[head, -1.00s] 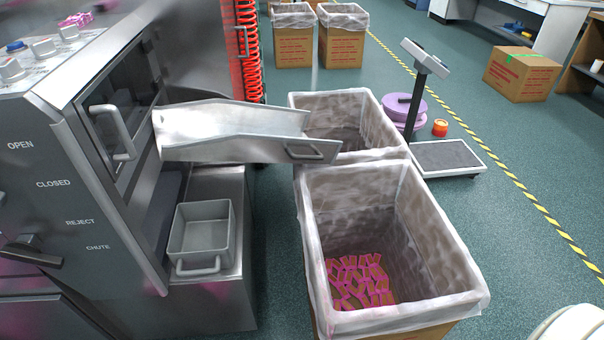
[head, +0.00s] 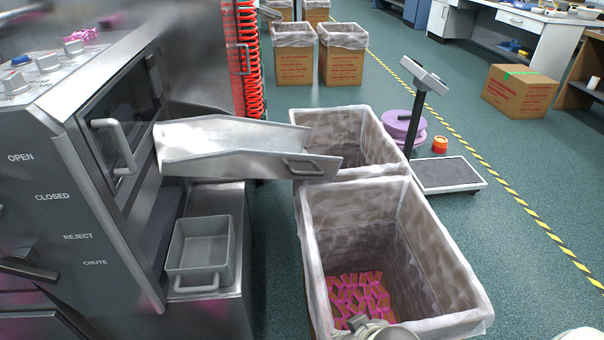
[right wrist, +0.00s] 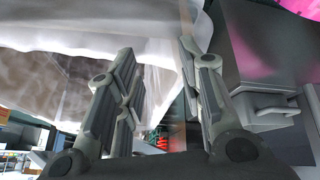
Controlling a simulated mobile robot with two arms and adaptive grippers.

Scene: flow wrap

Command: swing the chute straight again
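The metal chute (head: 235,143) slopes out from the wrapping machine to the right in the head view. Its lower end, with a small handle (head: 303,167), is over the far lined bin (head: 335,125), close to the rim it shares with the near lined bin (head: 450,290). My right gripper (right wrist: 158,58) is open and empty in the right wrist view, with white liner beside and behind its fingers. A grey rounded part at the head view's bottom edge, in front of the near bin, looks like my arm. My left gripper is not in view. I cannot make out the chute in the right wrist view.
Pink wrapped pieces (head: 357,295) lie in the near bin. A grey tray (head: 200,250) with a handle stands below the chute; it also shows in the right wrist view (right wrist: 265,105). A black lever (head: 25,267) is on the panel. A scale (head: 447,175) stands right of the bins.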

